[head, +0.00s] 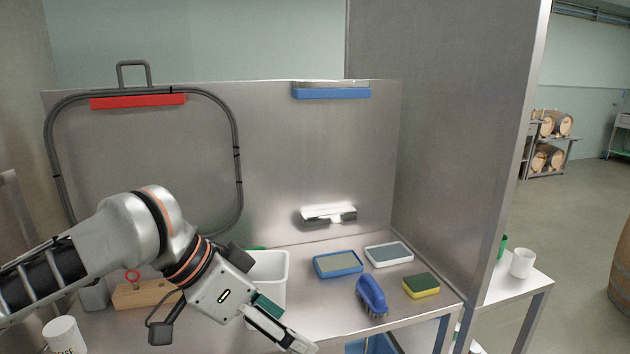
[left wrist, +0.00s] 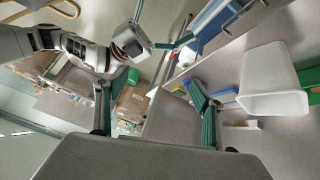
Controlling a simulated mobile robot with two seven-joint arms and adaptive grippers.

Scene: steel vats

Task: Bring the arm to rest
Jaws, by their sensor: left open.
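My left arm comes in from the left in the head view, low over the front of the steel worktop. My left gripper (head: 284,322) is at the bottom middle, in front of the white bin (head: 272,270), and its fingers hold nothing. In the left wrist view, the two fingers of my left gripper (left wrist: 155,110) stand wide apart with nothing between them. My right gripper (left wrist: 160,27) shows at the top of that view with its fingers apart and empty. It is outside the head view.
On the worktop (head: 330,300) are a blue brush (head: 371,294), a yellow-green sponge (head: 421,286), a blue-rimmed tray (head: 338,264) and a white-rimmed tray (head: 389,254). A wooden block (head: 145,294) lies behind my arm. A steel partition (head: 440,140) stands right.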

